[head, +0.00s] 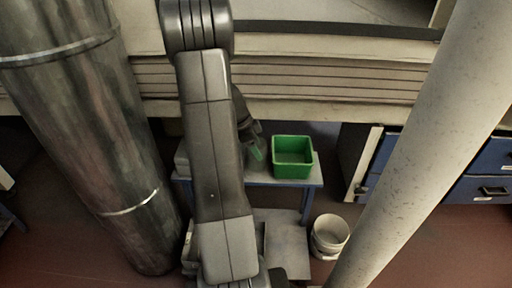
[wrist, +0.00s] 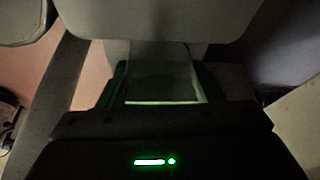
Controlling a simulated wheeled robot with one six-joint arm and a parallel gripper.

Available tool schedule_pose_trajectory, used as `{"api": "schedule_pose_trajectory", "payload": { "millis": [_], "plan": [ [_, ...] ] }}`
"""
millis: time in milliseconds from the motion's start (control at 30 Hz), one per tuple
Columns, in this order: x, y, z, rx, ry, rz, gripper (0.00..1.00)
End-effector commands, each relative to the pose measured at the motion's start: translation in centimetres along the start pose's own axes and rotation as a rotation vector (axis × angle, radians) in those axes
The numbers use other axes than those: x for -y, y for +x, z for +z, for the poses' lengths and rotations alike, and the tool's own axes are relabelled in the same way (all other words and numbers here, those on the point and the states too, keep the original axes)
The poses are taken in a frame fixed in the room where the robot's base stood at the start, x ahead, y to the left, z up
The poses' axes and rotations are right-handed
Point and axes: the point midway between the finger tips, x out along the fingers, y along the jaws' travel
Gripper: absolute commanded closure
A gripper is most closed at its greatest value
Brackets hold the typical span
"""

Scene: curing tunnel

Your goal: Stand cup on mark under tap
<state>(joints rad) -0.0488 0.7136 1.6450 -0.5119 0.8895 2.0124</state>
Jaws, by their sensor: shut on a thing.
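My gripper (head: 257,153) is at the left side of the green bin, over the small table, and its green fingertip shows beside my arm. In the wrist view my gripper (wrist: 160,90) is shut on a dim, see-through grey thing, which looks like the cup (wrist: 162,72), with green fingers on both sides. The view is dark, so the cup's rim and base cannot be made out. In the head view my arm and gripper hide the cup. I cannot make out the tap or the mark in either view.
A green bin (head: 292,170) stands on the small table (head: 314,172), close right of my gripper. A white bucket (head: 330,236) stands on the floor. A thick metal pipe (head: 95,130) at left and a pale column (head: 425,130) at right flank the space. Blue drawers (head: 487,188) stand at right.

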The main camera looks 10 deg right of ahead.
Motion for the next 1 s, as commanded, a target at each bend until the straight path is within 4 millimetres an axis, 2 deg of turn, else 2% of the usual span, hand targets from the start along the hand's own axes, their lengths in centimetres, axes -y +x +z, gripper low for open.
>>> {"api": "schedule_pose_trajectory", "payload": {
  "millis": [133,167,233,267,533,667,1000],
  "plan": [
    [0.0,0.4,0.2,0.0,0.0,0.0,0.62],
    [0.0,0.2,0.1,0.0,0.0,0.0,0.34],
    [0.0,0.2,0.1,0.0,0.0,0.0,0.2],
    [0.0,0.2,0.1,0.0,0.0,0.0,0.18],
    [0.0,0.2,0.1,0.0,0.0,0.0,0.18],
    [0.0,-0.5,-0.1,0.0,0.0,-0.001,0.18],
    [0.1,-7.8,-0.1,0.0,0.0,-0.004,0.18]
  ]
}}
